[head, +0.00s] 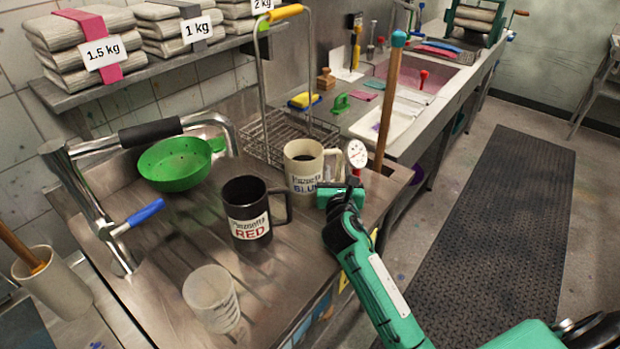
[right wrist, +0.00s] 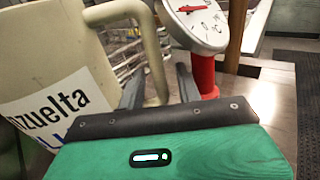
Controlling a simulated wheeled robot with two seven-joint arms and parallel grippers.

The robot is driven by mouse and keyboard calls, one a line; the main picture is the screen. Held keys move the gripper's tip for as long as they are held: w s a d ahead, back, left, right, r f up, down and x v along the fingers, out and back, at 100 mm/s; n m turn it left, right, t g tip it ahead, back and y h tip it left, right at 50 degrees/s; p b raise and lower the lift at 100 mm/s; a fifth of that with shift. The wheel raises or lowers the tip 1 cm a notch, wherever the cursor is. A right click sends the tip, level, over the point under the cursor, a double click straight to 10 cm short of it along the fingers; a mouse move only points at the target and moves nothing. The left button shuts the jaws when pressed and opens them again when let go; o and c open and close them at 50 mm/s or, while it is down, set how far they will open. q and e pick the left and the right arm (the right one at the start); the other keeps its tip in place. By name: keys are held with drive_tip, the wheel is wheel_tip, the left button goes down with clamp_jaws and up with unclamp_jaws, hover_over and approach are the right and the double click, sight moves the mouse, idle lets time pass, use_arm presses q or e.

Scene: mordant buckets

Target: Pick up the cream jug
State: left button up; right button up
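The cream jug (head: 303,165) stands upright on the steel drainer in the head view, its label partly reading "BLU". Its handle points right, towards my right gripper (head: 343,188). In the right wrist view the jug's pale body and lettered label (right wrist: 45,105) fill the left side. The jug's handle (right wrist: 152,45) comes down between the two grey fingers of my right gripper (right wrist: 160,85). The fingers stand apart, with a gap showing beside the handle; whether either touches it I cannot tell. My left gripper is not in view.
A black jug (head: 247,208) labelled RED stands just left of the cream jug. A dial thermometer (head: 357,155) with a red stem, also in the right wrist view (right wrist: 203,30), is close beside my right finger. A clear beaker (head: 212,298), green colander (head: 175,163) and wire basket (head: 285,135) stand around.

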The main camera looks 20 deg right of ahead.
clamp_jaws()
idle(1.3)
drive_tip(key=shift+r, duration=0.1)
